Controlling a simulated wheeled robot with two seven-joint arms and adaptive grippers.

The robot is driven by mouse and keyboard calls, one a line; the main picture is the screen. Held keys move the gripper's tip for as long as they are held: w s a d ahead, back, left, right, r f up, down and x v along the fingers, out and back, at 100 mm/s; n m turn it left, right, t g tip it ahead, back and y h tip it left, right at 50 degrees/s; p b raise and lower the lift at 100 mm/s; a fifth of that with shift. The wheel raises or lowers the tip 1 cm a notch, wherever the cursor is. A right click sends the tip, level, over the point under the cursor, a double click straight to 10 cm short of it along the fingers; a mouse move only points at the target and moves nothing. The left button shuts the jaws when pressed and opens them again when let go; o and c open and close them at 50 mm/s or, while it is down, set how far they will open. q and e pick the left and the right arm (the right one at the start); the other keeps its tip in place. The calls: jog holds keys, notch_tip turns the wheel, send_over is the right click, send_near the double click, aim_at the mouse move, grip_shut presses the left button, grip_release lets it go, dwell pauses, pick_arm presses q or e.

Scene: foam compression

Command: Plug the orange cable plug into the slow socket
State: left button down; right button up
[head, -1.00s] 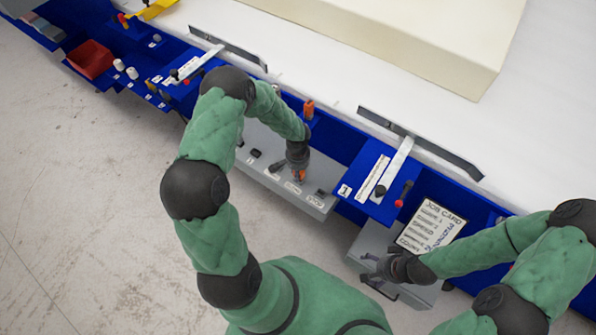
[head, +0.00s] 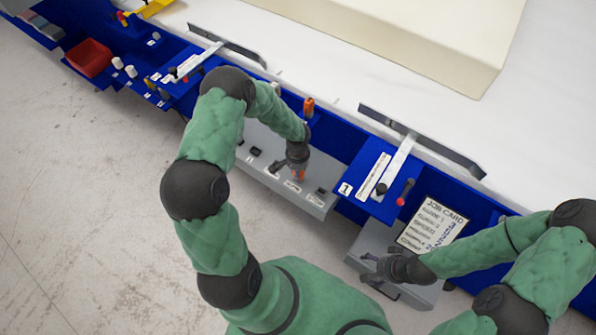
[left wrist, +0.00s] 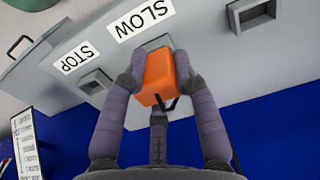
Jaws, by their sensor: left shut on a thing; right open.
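The orange plug (left wrist: 157,78) is held between the fingers of my left gripper (left wrist: 160,86), which is shut on it. In the left wrist view the plug covers most of the slow socket (left wrist: 156,44), below the SLOW label (left wrist: 139,20). Whether its tip is inside the socket is hidden. In the head view the plug (head: 299,175) shows as a small orange patch under my left gripper (head: 296,170), at the grey panel (head: 275,182). My right gripper (head: 369,268) is open and empty near the job card.
The stop socket (left wrist: 95,82) is beside the slow one, and another socket (left wrist: 251,13) is on the other side. The job card (head: 432,227) stands right of the panel. A second orange item (head: 308,107) is on the blue rail behind. A large cream foam block (head: 400,40) lies beyond.

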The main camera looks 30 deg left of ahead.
pick_arm(q)
jog(key=shift+f, duration=0.25)
jog(key=c, duration=0.9)
grip_release()
jog(key=shift+r, duration=0.2)
jog(key=shift+r+p, duration=1.9)
jog(key=shift+r, duration=0.95)
notch_tip(320, 180, up, 12)
jog(key=shift+f, duration=0.1)
